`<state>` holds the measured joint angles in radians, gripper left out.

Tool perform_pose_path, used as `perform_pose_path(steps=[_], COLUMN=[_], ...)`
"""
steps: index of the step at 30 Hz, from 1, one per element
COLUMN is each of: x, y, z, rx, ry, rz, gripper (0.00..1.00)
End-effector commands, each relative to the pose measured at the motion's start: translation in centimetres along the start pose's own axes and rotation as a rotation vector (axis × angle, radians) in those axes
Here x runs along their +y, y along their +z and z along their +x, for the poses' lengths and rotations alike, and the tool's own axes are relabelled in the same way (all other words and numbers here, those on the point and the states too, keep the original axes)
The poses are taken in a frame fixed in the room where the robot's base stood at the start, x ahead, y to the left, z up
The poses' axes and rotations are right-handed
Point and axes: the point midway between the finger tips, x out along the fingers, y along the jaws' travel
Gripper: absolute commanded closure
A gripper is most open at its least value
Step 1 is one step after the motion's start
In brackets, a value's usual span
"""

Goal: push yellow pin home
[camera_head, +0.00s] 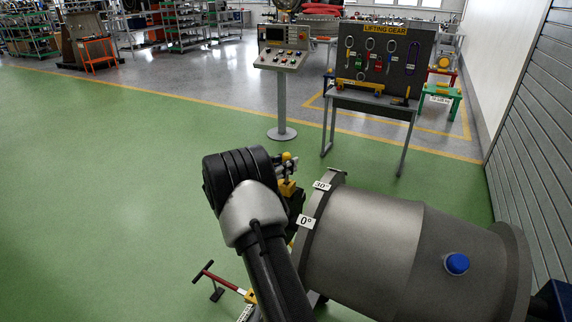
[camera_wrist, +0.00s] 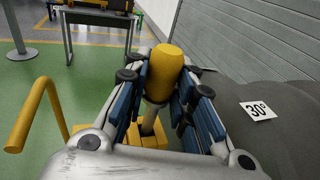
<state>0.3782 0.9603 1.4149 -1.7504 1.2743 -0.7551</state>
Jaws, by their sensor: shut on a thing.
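The yellow pin has a rounded yellow head (camera_wrist: 165,68) and a pale shaft running down toward a yellow block (camera_wrist: 148,134) in the wrist view. My gripper (camera_wrist: 163,82) is shut on the pin, with blue-padded fingers on both sides of its head. How deep the shaft sits in the block is hidden by the gripper. In the head view, a small yellow knob (camera_head: 287,156) and a yellow block (camera_head: 288,187) show beside my wrist, near the flange of the grey engine casing (camera_head: 365,240). My arm covers much of that area.
A bent yellow handle (camera_wrist: 36,112) stands left of my gripper. Green floor lies open at left.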

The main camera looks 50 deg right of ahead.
Motion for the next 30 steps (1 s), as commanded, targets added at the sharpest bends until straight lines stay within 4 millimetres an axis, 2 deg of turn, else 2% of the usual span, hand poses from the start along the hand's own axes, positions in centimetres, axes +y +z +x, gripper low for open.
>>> perform_pose_path(steps=[30], x=[0.0], y=[-2.6], z=[0.2], rx=[-0.001], ry=[0.0], rz=[0.0], gripper=[1.0])
